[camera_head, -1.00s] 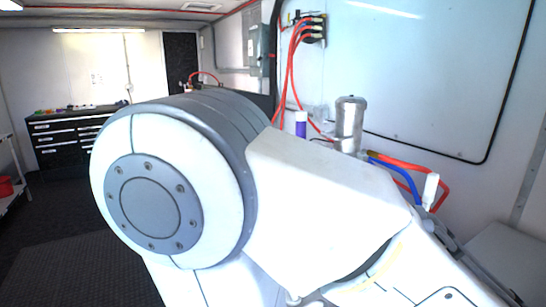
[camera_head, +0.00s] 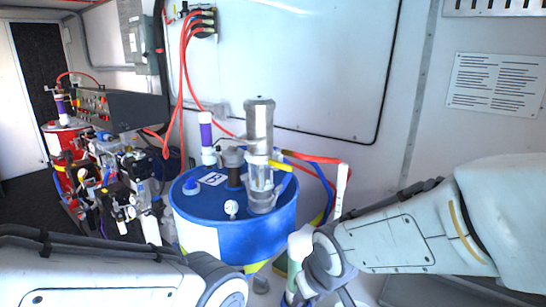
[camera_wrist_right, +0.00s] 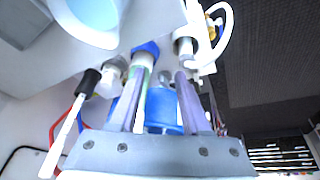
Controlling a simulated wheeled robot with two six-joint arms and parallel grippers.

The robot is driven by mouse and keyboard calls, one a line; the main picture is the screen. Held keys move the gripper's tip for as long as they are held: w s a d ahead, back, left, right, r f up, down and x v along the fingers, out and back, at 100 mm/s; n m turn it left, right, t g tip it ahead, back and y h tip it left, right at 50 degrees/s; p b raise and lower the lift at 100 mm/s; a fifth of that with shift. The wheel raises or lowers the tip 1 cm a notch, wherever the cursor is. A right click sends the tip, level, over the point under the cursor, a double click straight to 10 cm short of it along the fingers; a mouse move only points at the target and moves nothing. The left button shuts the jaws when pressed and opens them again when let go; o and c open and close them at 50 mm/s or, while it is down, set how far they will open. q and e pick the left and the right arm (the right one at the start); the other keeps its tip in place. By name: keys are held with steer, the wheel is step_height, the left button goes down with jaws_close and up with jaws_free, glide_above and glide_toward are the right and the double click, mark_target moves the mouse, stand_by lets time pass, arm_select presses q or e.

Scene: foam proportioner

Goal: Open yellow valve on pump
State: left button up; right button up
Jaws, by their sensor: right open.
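The pump (camera_head: 260,130) is a grey and clear cylinder standing on top of a blue drum (camera_head: 208,225). A yellow valve handle (camera_head: 280,165) sticks out from the right side of the pump, roughly level. My right arm comes in from the right, and its wrist is low beside the drum, below and right of the valve and apart from it. My right gripper (camera_wrist_right: 163,72) is open in the right wrist view, with blue showing between its fingers. I cannot make out the yellow valve in that view. My left arm shows at the lower left; its gripper is out of view.
Red and blue hoses (camera_head: 318,160) run close behind the valve, with a white wand (camera_head: 341,188) to the right. Proportioner machinery (camera_head: 120,180) and a red drum (camera_head: 62,140) are at left.

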steer(key=w+d+r+m+t+p, duration=0.1)
steer(key=w+d+r+t, duration=0.15)
steer(key=w, duration=0.35)
steer(key=w+d+r+m+t+p, duration=0.1)
steer(key=w+d, duration=0.3)
steer(key=w, duration=0.1)
steer(key=n+t+y+p, duration=0.3)
steer(key=n+y, duration=0.5)
steer(key=y, duration=0.5)
glide_toward(293, 167)
steer(key=x, duration=0.2)
steer(key=p+x, duration=0.3)
steer(key=x, duration=0.7)
steer(key=shift+a, duration=0.2)
arm_select(q)
step_height(293, 167, up, 10)
steer(key=shift+f, duration=0.15)
arm_select(e)
jaws_close()
